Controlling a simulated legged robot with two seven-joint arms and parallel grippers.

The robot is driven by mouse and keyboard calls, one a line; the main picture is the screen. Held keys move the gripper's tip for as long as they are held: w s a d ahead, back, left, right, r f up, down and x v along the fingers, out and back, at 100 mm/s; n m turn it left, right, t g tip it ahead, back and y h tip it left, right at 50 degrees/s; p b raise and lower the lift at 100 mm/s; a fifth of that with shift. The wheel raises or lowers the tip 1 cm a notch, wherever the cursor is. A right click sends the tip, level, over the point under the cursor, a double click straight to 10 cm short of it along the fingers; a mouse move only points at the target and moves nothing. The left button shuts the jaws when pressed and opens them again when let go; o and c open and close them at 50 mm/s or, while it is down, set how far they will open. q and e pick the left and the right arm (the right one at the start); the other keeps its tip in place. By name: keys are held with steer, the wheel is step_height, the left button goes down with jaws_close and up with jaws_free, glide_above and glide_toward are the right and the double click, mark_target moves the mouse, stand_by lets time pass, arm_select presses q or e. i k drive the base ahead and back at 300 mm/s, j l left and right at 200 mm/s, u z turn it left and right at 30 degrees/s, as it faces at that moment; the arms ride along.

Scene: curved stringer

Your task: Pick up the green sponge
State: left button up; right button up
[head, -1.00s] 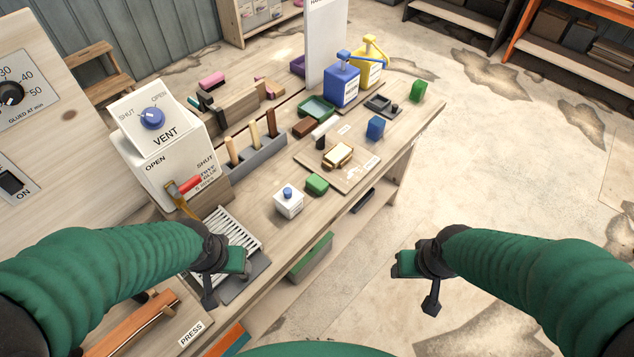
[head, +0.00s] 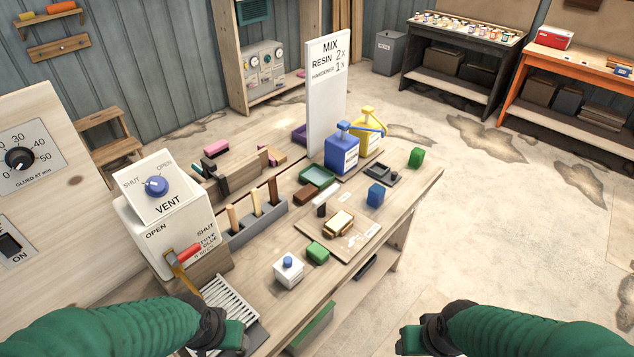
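Two small green blocks lie on the wooden workbench (head: 270,262). One green block (head: 317,252) is near the front edge, right of a white box with a blue knob (head: 288,271). The other green block (head: 416,157) is at the far right end. I cannot tell which is the sponge. My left gripper (head: 234,337) is at the bottom, over the grey rack's front end, apart from both blocks. My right gripper (head: 408,341) is over the floor, off the bench. I see nothing held; the fingers are too small and dark to judge.
A blue block (head: 375,195), a green tray (head: 317,174), blue (head: 342,152) and yellow (head: 368,130) pump bottles and an upright MIX sign (head: 328,100) stand on the bench. A white VENT box (head: 165,215) stands left.

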mark_target(320, 255)
steer(key=i+z, duration=0.5)
steer(key=z, duration=0.2)
